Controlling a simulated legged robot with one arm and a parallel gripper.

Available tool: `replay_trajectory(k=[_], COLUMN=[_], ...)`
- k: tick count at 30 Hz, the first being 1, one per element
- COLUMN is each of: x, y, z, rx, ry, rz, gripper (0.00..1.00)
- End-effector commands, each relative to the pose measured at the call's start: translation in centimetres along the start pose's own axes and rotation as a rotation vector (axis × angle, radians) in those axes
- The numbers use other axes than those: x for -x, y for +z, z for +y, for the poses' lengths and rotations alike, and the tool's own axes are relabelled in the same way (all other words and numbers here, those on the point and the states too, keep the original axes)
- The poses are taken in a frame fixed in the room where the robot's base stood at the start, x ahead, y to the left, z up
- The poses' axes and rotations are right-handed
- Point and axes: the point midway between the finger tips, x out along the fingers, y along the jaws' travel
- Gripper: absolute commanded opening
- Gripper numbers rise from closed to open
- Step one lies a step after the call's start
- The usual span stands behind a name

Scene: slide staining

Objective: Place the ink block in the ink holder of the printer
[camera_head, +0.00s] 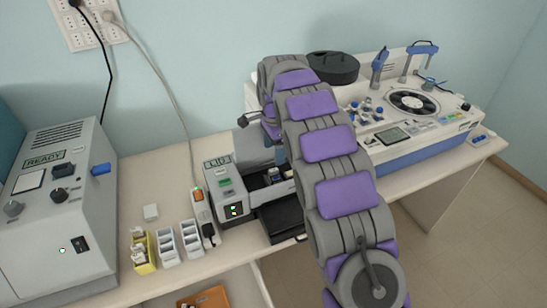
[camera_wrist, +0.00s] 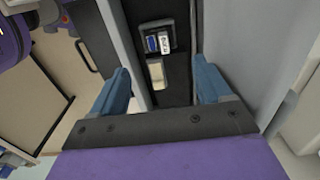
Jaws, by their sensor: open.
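The printer (camera_head: 226,189) is a grey box with a small display and green-lit buttons, partly behind my arm in the head view. Its dark inner bay (camera_wrist: 178,88) shows in the wrist view. In a recess there sits a small block (camera_wrist: 158,43) with a blue part and a white labelled part; it looks like the ink block in the ink holder, but I cannot be sure. A beige opening (camera_wrist: 156,74) lies just nearer. My gripper (camera_wrist: 163,75) is open, with blue fingers either side of the bay and nothing between them.
A grey machine reading READY (camera_head: 60,200) stands at left. Slide racks (camera_head: 167,246) and a power strip (camera_head: 203,213) stand left of the printer. A white machine with a round rotor (camera_head: 413,103) is at right. The table's front edge is close.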

Motion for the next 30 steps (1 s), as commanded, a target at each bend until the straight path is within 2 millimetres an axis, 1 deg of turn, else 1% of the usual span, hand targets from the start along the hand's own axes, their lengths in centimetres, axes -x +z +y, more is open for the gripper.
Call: replay_trajectory(k=[1,3,11,14,17,20,22,26,30], x=[0.5,0.9,1.2,1.6,2.6,3.8,4.7,6.0,7.1], y=[0.0,0.0,0.0,-0.2,-0.7,-1.2,-1.5,-1.8,-2.0], z=[0.0,0.1,0.2,0.9,2.5,4.6,6.3,9.5,13.2], rx=[0.000,0.000,0.002,0.017,0.051,0.102,0.141,0.215,0.296], ry=[0.000,0.002,0.004,0.007,0.013,0.020,0.026,0.040,0.055], rz=[0.000,0.000,0.000,0.002,0.006,0.010,0.012,0.011,0.007], gripper=[0.78,0.78,0.78,0.78,0.78,0.78,0.78,0.78,0.78])
